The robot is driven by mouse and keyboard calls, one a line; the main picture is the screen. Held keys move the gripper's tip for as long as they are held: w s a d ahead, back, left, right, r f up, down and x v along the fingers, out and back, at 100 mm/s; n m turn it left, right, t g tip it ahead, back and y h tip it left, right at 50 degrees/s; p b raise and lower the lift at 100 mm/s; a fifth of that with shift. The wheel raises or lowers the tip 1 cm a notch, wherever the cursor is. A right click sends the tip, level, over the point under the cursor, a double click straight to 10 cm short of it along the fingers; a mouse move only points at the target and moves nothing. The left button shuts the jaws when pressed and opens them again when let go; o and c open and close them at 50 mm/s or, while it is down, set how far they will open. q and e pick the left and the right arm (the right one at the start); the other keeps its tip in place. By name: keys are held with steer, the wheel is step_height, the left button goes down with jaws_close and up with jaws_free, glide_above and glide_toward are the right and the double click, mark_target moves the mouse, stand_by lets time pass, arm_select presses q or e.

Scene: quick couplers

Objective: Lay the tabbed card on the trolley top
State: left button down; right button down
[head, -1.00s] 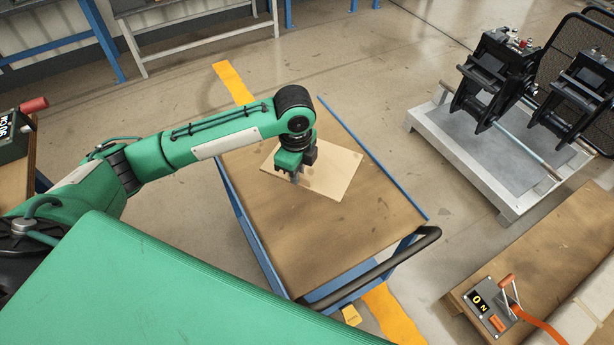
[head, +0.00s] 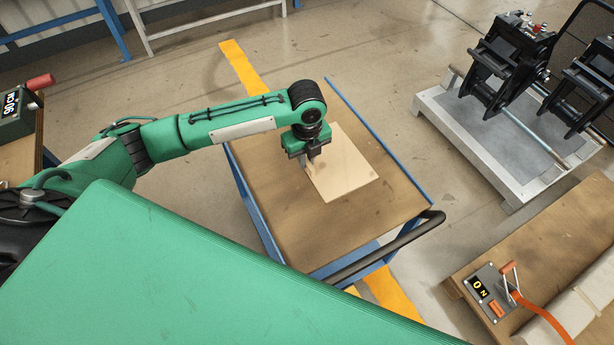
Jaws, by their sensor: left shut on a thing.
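The tabbed card (head: 350,172) is a pale tan flat sheet over the far half of the trolley top (head: 290,225), which is brown with blue edges. My left gripper (head: 312,158) is shut on the card at its left side and points down. The gripper hides the tab. The card looks roughly flat; I cannot tell whether it touches the trolley top or hangs just above it. My right gripper is not in view.
A black handle bar (head: 390,247) runs along the trolley's near side. A pale stand with black clamp units (head: 500,65) is at the right. A wooden bench with a display box (head: 492,290) is at lower right. The near trolley top is clear.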

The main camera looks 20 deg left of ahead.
mark_target(307, 171)
arm_select(q)
step_height(307, 171, down, 5)
steer(key=shift+f, duration=0.75)
step_height(307, 171, down, 3)
steer(key=shift+f, duration=0.5)
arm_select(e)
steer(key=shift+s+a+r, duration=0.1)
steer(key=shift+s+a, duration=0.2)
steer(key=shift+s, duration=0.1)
arm_select(q)
steer(key=shift+f, duration=0.15)
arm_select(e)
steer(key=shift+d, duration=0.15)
arm_select(q)
steer(key=c, duration=1.5)
jaws_free()
steer(key=shift+o, duration=0.2)
